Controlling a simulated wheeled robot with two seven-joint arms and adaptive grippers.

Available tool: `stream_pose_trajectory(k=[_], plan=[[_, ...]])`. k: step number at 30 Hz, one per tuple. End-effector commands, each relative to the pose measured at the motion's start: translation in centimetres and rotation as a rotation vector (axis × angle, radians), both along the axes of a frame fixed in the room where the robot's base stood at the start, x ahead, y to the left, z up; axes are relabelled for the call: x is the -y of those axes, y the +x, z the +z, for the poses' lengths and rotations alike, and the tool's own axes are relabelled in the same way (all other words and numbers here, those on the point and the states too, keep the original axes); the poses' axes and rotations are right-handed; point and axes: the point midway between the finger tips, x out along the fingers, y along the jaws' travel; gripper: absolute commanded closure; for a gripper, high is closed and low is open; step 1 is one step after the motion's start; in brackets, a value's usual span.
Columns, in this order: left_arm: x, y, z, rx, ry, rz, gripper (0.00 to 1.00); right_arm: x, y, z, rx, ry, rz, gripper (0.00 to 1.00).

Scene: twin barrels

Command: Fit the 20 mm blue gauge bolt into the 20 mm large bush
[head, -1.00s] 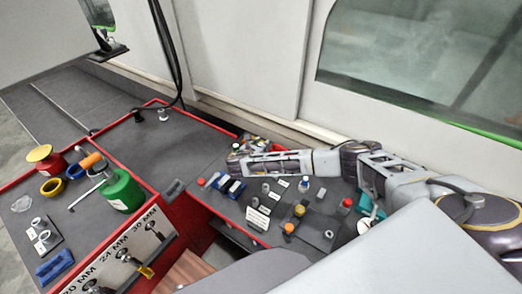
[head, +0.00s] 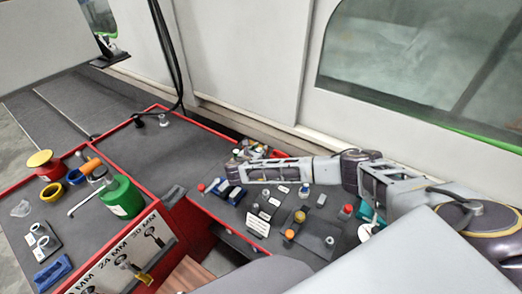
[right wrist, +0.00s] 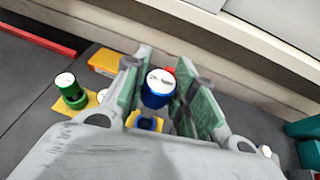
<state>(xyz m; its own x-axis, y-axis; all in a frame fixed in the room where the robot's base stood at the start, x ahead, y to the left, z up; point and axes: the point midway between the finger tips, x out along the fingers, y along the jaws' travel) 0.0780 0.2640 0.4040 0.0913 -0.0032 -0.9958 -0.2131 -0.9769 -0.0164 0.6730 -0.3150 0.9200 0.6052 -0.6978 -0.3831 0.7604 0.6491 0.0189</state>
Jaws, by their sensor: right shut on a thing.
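My right gripper (right wrist: 172,98) has its green-padded fingers closed around a blue gauge bolt (right wrist: 157,90) with a white marked top, in the right wrist view. The bolt is above a yellow plate with a blue ring-like part, partly hidden by the gripper. In the head view my right arm reaches left over the far part of the right-hand bench, and the bolt cannot be made out there. Small grey bushes (head: 265,196) stand with label cards on that bench; I cannot tell which is the 20 mm large bush. My left gripper is not in view.
A green bolt (right wrist: 72,93) stands on a yellow plate left of the gripper. The left bench holds a green cylinder (head: 122,197), a caliper, rings, and a blue block (head: 52,272). A wall borders the benches behind.

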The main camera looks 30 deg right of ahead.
Motion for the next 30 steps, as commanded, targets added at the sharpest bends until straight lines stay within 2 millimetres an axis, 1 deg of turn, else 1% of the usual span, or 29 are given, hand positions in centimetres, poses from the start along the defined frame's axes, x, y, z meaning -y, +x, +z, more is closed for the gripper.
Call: stream_pose_trajectory(k=[9, 16, 23, 30], plan=[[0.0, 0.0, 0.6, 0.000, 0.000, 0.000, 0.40, -3.2, -0.7, -0.2, -0.002, 0.003, 0.055, 1.00], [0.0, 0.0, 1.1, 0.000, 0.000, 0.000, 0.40, -4.9, -1.3, -0.1, -0.004, 0.001, 0.086, 1.00], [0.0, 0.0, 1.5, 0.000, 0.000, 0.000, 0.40, -5.5, -1.9, 0.2, -0.004, 0.000, 0.100, 1.00], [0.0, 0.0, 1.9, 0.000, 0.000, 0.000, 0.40, -5.0, -2.8, 0.5, -0.005, -0.001, 0.096, 1.00]])
